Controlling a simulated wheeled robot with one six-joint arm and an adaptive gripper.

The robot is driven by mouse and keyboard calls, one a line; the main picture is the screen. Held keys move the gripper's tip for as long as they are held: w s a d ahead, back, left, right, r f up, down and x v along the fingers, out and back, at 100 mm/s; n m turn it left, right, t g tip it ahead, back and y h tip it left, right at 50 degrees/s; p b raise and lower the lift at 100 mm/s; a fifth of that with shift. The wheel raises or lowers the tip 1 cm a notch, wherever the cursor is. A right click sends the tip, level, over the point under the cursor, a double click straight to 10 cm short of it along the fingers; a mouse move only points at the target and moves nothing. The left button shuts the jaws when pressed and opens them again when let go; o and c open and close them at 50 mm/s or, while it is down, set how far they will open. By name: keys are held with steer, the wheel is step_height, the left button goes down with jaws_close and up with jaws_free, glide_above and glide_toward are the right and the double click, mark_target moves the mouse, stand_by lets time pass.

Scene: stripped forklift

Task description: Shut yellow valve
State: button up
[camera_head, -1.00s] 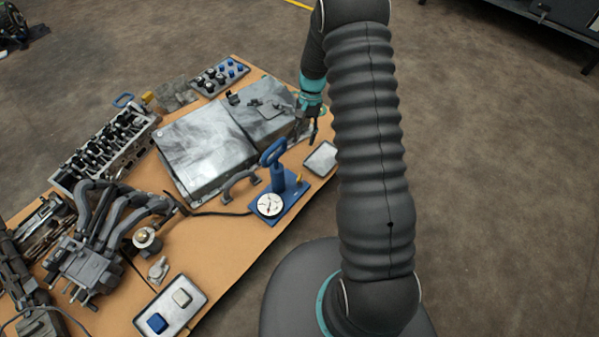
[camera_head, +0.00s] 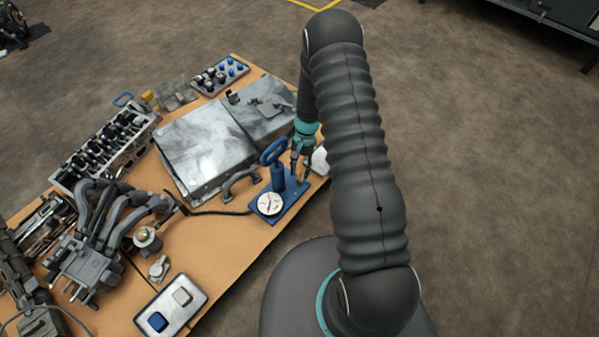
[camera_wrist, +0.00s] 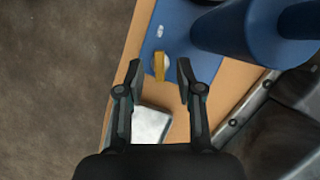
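The yellow valve (camera_wrist: 160,66) is a small flat yellow handle on a round pale fitting on the blue pump's base plate (camera_wrist: 158,34). In the wrist view it lies just beyond and between my fingertips, its long side running roughly along my fingers. My gripper (camera_wrist: 158,72) is open and nothing is held between the fingers. Whether the fingertips are level with the handle or above it, I cannot tell. In the head view my gripper (camera_head: 299,168) is over the right end of the blue hand pump (camera_head: 277,180), and the valve is hidden there.
A small tray (camera_head: 320,160) is partly hidden behind my gripper at the table's right edge. The pump's upright blue handle and dial gauge (camera_head: 270,204) stand left of my gripper. A grey metal case (camera_head: 205,150) lies behind. A black hose leads left.

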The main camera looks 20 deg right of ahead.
steer(key=shift+s+a+f, duration=0.15)
steer(key=shift+s+f, duration=0.05)
steer(key=shift+f, duration=0.4)
jaws_close()
steer(key=shift+s+f+m+t+y+b, duration=0.15)
steer(key=shift+m+t+y+b, duration=0.15)
steer(key=shift+m+b, duration=0.55)
steer(key=m, duration=0.3)
steer(key=shift+t+y, duration=0.4)
jaws_free()
